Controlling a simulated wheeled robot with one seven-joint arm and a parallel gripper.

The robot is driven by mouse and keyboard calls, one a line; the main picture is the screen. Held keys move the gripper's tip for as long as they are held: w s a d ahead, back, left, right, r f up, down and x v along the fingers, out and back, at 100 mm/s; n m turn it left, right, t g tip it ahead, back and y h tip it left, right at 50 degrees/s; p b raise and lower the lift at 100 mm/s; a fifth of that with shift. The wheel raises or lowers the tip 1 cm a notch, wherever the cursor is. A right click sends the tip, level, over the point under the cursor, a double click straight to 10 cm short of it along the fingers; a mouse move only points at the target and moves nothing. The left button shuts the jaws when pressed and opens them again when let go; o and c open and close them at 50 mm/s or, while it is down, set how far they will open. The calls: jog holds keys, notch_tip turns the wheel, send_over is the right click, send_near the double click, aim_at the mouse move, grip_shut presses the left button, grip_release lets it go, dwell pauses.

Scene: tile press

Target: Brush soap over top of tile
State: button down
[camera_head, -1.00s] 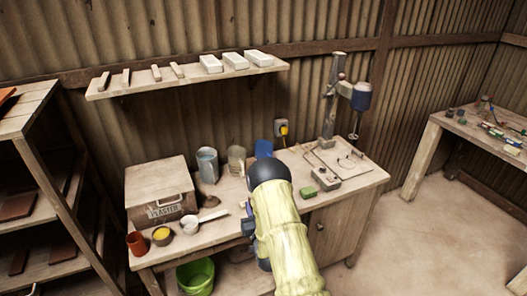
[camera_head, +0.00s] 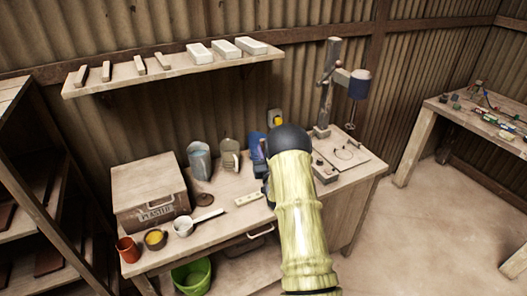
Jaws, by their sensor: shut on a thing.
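My arm's pale bamboo-like link and dark round joint cover the middle of the bench, and the jaws are hidden behind them. A blue part shows just left of the joint; I cannot tell whether it is mine. A flat cream piece with small dark marks (camera_head: 249,199), perhaps the tile, lies on the bench just left of the arm. A small bowl with yellow contents (camera_head: 156,239), perhaps soap, stands near the left front edge. I cannot make out a brush.
A plaster box (camera_head: 150,190), a reddish cup (camera_head: 128,250), a metal bucket (camera_head: 200,162) and a jug (camera_head: 230,155) crowd the bench (camera_head: 225,228). A drill-like press (camera_head: 328,95) stands at the back right. A shelf (camera_head: 178,72) hangs above; a green bucket (camera_head: 192,277) is below.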

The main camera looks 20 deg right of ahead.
notch_tip(320, 180, down, 5)
jog(key=shift+r+b, duration=0.1)
jog(key=shift+b, duration=1.3)
